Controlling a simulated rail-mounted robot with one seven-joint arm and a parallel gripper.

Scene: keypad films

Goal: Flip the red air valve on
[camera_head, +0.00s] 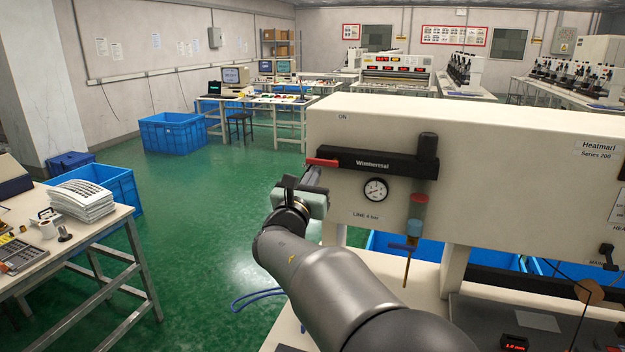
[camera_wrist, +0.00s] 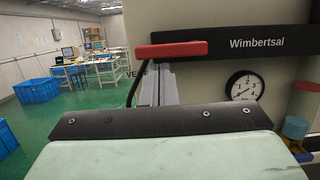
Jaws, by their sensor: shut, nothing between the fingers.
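The red air valve lever (camera_head: 322,162) lies level at the left end of a black bar (camera_head: 378,163) on the cream machine housing. An "ON" label shows above it on the housing. In the wrist view the red lever (camera_wrist: 172,49) runs left from the black bar (camera_wrist: 240,43), with a partly hidden label starting "VE" below it. My gripper (camera_head: 314,174) is just below the lever, its fingers closed and empty. In the wrist view the fingers (camera_wrist: 160,82) reach up beneath the lever; I cannot tell whether they touch it.
A pressure gauge (camera_head: 375,190) sits below the bar, with a red and blue filter bowl (camera_head: 416,215) to its right. The housing (camera_head: 500,180) fills the right side. Open green floor lies left, then a table (camera_head: 30,262) with papers. Blue crates stand farther back.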

